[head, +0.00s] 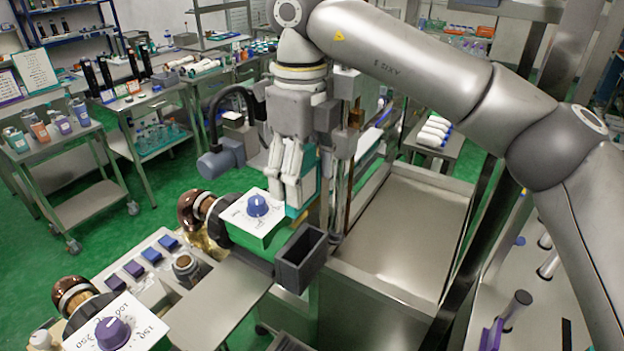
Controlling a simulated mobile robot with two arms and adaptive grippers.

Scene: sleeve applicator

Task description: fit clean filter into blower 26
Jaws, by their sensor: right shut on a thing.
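My right gripper (287,196) points down in the middle of the head view, its fingers shut on a thin teal-edged panel (304,200). This may be the clean filter, but the fingers and wrist hide most of it. The panel is upright, close to a green unit (262,237) with a white dial plate and blue knob (257,205). A dark open-topped box (301,258) is at the unit's right. A second dial plate with a purple knob (112,332) is at the lower left. I can read no number 26, so I cannot tell which unit is blower 26. My left gripper is not in view.
A bare steel surface (395,240) lies to the right of the gripper, with upright posts beside the wrist. A tray of small blue and purple blocks (151,254) is at the lower left. A grey-blue motor with a black hose (220,158) stands behind.

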